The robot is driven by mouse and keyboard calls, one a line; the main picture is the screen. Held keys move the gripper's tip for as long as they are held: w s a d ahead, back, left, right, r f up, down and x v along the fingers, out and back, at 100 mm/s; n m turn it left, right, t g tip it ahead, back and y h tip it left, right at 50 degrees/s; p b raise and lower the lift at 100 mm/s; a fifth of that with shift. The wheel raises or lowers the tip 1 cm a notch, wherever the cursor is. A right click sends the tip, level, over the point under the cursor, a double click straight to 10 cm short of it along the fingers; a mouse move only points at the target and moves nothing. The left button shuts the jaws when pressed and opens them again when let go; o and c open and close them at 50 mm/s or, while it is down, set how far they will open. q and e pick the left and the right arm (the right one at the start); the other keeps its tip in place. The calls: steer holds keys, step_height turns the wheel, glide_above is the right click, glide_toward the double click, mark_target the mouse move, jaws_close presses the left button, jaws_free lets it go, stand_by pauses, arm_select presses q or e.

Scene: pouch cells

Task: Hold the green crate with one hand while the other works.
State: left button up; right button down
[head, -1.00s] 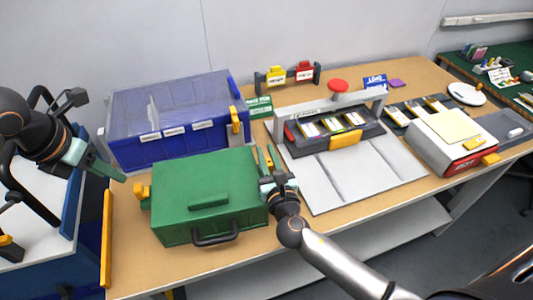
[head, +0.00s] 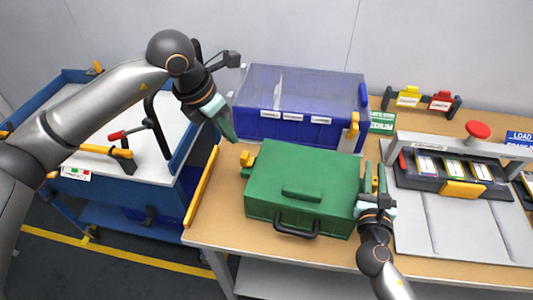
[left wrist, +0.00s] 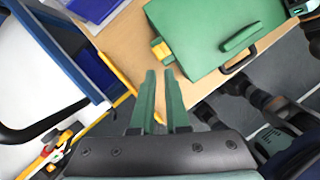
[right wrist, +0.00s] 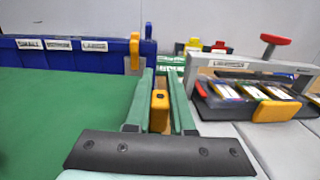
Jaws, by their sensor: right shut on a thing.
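The green crate (head: 325,205), with a lid grip and a black front handle, stands closed on the table; it also shows in the left wrist view (left wrist: 200,35) and fills the left of the right wrist view (right wrist: 60,110). My right gripper (head: 374,172) is at its right side, shut on the crate's yellow side latch, which shows between the fingers in the right wrist view (right wrist: 159,110). My left gripper (head: 233,138) hangs empty above and left of the crate, fingers slightly apart, pointing down. The left yellow latch (head: 247,160) is close to its tips and free.
A blue bin (head: 300,130) with a clear lid stands behind the crate. A press fixture (head: 450,215) with a red knob is at the right. A blue cart (head: 75,210) with a white top stands left of the table, past a yellow edge strip (head: 202,185).

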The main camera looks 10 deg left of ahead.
arm_select(q)
steer(key=s+f+n+g+h, duration=0.1)
steer(key=s+f+n+g, duration=0.1)
steer(key=s+d+f+n+g+h, duration=0.1)
steer(key=s+f+n+h, duration=0.1)
steer(key=s+f+n, duration=0.1)
steer(key=shift+s+d+g, duration=0.15)
steer(key=shift+s+g, duration=0.15)
steer(key=shift+g, duration=0.1)
jaws_close()
steer(key=s+d+f+n+g+h, duration=0.1)
steer(key=s+n+g+h, duration=0.35)
steer(key=n, duration=0.65)
steer(key=w+a+f+n+t+h, duration=0.2)
steer(key=a+n+t, duration=0.6)
steer(key=n, duration=0.9)
steer(key=w+a+f+n+t+h, duration=0.2)
steer(key=a+n+t, duration=0.6)
steer(key=n, duration=1)
steer(key=shift+w+f, duration=0.55)
steer(key=shift+w, duration=0.65)
steer(key=shift+w+d, duration=0.1)
steer(key=shift+d, duration=0.05)
